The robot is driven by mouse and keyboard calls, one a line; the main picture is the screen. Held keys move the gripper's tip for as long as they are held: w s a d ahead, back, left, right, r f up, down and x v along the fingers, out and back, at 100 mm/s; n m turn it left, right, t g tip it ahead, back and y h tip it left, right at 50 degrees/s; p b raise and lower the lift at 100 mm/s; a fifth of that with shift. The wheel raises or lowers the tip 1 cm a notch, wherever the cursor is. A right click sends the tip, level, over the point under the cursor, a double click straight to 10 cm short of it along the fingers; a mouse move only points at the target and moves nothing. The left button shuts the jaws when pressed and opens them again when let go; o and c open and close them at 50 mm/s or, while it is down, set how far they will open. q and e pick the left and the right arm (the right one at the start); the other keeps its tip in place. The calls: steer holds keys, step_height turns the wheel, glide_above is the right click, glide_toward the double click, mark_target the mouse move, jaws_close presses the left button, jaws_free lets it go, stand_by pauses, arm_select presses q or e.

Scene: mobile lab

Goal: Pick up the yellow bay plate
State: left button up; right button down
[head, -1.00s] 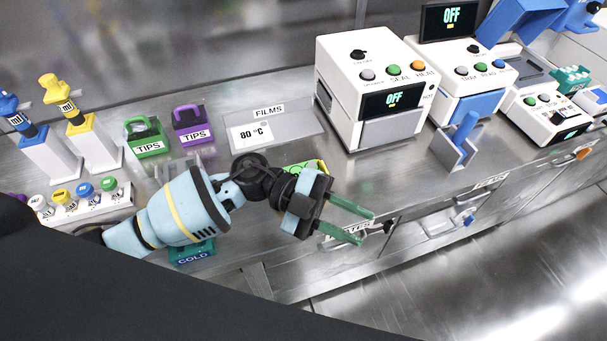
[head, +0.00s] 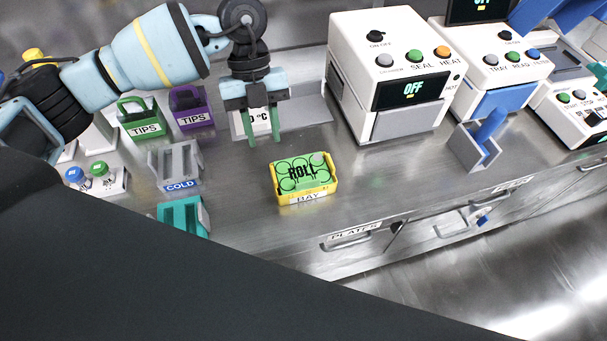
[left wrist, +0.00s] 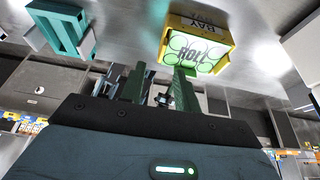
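The yellow bay (head: 308,200), labelled BAY, sits on the steel bench with a green plate (head: 300,172) marked ROLL in it. Both also show in the left wrist view, the yellow bay (left wrist: 205,20) at the top and the plate (left wrist: 195,54) just below it. The left wrist view shows the two fingers (left wrist: 158,80) apart. My right gripper is not in view.
A white sealer (head: 390,75) stands behind and right of the bay. Green (head: 140,118) and purple (head: 190,107) tips boxes, a grey cold rack (head: 177,165) and a teal rack (head: 183,215) are to the left.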

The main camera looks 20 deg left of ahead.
mark_target(274, 174)
arm_select(q)
steer(key=shift+d+x, duration=0.2)
steer(key=shift+x, duration=1.75)
steer(key=shift+d+x, duration=0.15)
steer(key=shift+x, duration=1.8)
steer(key=shift+r, duration=0.15)
jaws_close()
